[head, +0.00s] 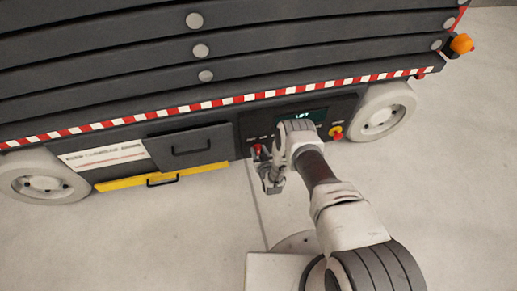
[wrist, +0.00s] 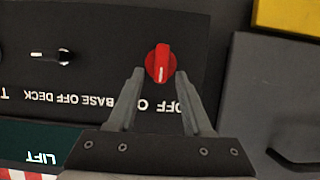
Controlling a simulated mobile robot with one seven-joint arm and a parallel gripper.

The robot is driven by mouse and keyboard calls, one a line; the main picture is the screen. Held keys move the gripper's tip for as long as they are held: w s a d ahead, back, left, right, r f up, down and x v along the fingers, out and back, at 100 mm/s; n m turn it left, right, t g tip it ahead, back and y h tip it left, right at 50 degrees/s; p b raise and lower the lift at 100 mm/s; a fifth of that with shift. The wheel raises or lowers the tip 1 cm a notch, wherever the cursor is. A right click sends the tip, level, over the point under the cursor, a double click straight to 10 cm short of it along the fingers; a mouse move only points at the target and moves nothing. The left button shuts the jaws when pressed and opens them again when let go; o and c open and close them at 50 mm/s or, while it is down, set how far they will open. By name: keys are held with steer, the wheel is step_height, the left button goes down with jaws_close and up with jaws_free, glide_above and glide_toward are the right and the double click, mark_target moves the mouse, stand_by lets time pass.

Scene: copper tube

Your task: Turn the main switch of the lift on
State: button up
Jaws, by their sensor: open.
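The main switch is a red rotary knob (wrist: 160,63) on the dark control panel, seen upside down in the wrist view. Its white mark points down in the picture, towards the gap between the partly covered labels. The word OFF is at the right, and the left label is mostly hidden. My gripper (wrist: 161,76) is open, its fingertips on either side of the knob's lower part; I cannot tell whether they touch it. In the head view the red knob (head: 257,149) shows just beyond my gripper (head: 263,163), at the panel's left end.
A black base/deck selector (wrist: 65,57) and the LIFT display (wrist: 35,145) are on the same panel. A red emergency button (head: 336,132) with a yellow collar is further right. A grey drawer (head: 193,147) and a yellow strip (head: 162,177) lie left. Wheels flank the lift; the floor is clear.

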steer(key=shift+c, duration=0.2)
jaws_close()
steer(key=shift+d, duration=0.1)
steer(key=m+y, duration=0.1)
steer(key=m, duration=0.1)
steer(key=d+m+y, duration=0.1)
steer(key=m+y, duration=0.1)
steer(key=f+m+y, duration=0.1)
steer(key=m, duration=0.2)
steer(key=shift+w+d+y, duration=0.3)
steer(key=shift+d, duration=0.05)
stand_by(0.6)
stand_by(0.3)
